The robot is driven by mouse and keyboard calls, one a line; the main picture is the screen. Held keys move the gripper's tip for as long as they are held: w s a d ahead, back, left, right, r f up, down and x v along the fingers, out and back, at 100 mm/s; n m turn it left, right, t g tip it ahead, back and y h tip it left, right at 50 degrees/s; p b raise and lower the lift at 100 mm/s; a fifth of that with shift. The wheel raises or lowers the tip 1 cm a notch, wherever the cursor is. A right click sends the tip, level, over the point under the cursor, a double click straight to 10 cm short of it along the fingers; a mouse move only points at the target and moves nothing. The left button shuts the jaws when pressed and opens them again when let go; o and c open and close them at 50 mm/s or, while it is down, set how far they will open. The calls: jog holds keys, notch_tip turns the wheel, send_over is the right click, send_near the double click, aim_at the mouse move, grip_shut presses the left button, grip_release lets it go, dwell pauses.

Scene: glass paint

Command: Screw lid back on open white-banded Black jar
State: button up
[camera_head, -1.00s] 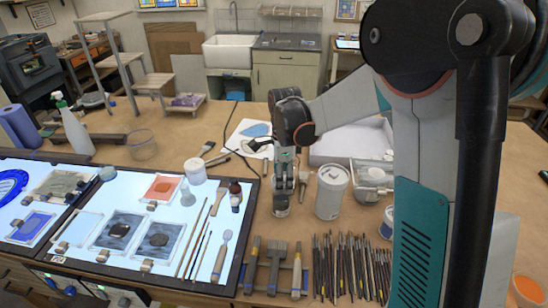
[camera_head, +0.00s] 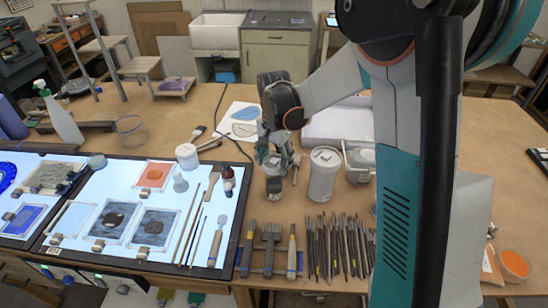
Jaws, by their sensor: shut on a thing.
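My gripper (camera_head: 273,162) is at the middle of the worktable, pointing down over a small jar (camera_head: 274,189). It is shut on a small pale piece that looks like the lid, mostly hidden by the fingers. The jar stands upright on the bare wood to the right of the light panel, directly below the fingers. The lid and the jar's top are too small to tell whether they touch. The jar's white band and label cannot be made out clearly.
A tall white canister (camera_head: 323,174) stands close on the right of the jar. Brushes and tools (camera_head: 269,249) lie in front. A white tray (camera_head: 338,122) is behind.

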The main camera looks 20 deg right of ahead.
jog(key=n, duration=0.4)
jog(key=n+p, duration=0.1)
jog(key=n, duration=0.1)
jog(key=shift+f, duration=0.25)
jog(key=n, duration=0.5)
jog(key=shift+f+p, duration=0.2)
jog(key=shift+p, duration=0.2)
notch_tip(320, 180, down, 3)
jog(key=b, duration=0.3)
jog(key=shift+f+n, duration=0.15)
jog(key=shift+n, duration=0.15)
jog(key=shift+f+b, duration=0.9)
jog(key=shift+b, duration=0.4)
dwell(1.7)
jog(key=m, duration=0.3)
jog(key=shift+f+b, duration=0.1)
jog(key=shift+b, duration=0.3)
jog(key=shift+m, duration=1.2)
